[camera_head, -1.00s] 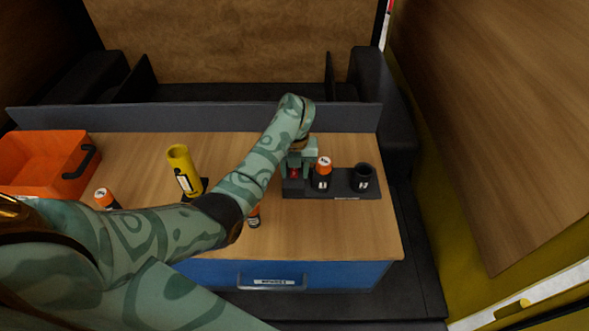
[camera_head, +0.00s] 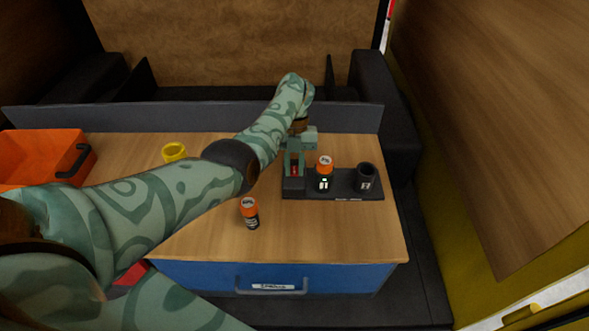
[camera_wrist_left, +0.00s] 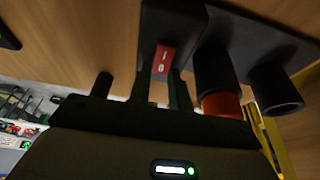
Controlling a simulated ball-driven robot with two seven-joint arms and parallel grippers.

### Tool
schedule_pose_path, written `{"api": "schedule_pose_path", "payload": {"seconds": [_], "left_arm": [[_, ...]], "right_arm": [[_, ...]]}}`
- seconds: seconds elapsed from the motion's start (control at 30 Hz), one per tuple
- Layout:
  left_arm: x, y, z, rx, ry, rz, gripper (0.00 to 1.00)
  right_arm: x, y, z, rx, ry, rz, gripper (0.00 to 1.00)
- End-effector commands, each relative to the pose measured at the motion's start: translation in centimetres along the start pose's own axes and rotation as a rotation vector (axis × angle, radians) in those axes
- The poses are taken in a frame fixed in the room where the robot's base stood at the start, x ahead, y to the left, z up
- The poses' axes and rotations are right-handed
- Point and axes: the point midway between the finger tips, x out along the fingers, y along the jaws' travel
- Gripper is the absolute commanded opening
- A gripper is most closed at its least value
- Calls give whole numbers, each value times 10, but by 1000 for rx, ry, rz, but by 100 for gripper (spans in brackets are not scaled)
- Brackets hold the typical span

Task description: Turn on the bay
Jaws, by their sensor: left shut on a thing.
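The bay is a dark block (camera_head: 345,194) on the wooden table, with a red switch (camera_head: 295,170) at its left end. An orange-capped canister (camera_head: 325,163) stands upright in its middle holder, with a small greenish-white glow on the front. The right holder (camera_head: 366,178) looks empty. My left gripper (camera_head: 294,166) is over the left end of the block. In the left wrist view the red switch (camera_wrist_left: 162,62), with white marks, sits between the fingers, and the gripper (camera_wrist_left: 160,85) is shut on it. My right gripper is not in view.
A yellow tube (camera_head: 174,152) is partly hidden behind my left arm. An orange crate (camera_head: 35,148) is at the left. A blue drawer front (camera_head: 330,278) is below the table.

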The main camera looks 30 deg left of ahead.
Motion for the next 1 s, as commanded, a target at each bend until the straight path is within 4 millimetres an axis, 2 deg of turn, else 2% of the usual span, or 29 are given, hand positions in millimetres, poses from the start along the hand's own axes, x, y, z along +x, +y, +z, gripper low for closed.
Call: {"api": "schedule_pose_path", "payload": {"seconds": [0.2, 0.23, 0.3, 0.57, 0.67, 0.77, 1.0], "left_arm": [[0, 0, 0, 0, 0, 1, 0], [0, 0, 0, 0, 0, 1, 28], [0, 0, 0, 0, -1, 1, 42], [-1, 0, 0, 0, -1, 0, 42], [-8, 0, 0, 0, -3, 0, 42], [-24, 0, 0, 0, -4, -1, 42], [-90, -1, 0, 0, -4, -2, 42]], "right_arm": [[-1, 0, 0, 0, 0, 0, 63], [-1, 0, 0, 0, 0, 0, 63], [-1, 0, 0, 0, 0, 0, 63], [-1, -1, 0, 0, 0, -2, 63], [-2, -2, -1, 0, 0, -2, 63], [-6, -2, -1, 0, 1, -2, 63], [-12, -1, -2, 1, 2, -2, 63]]}}
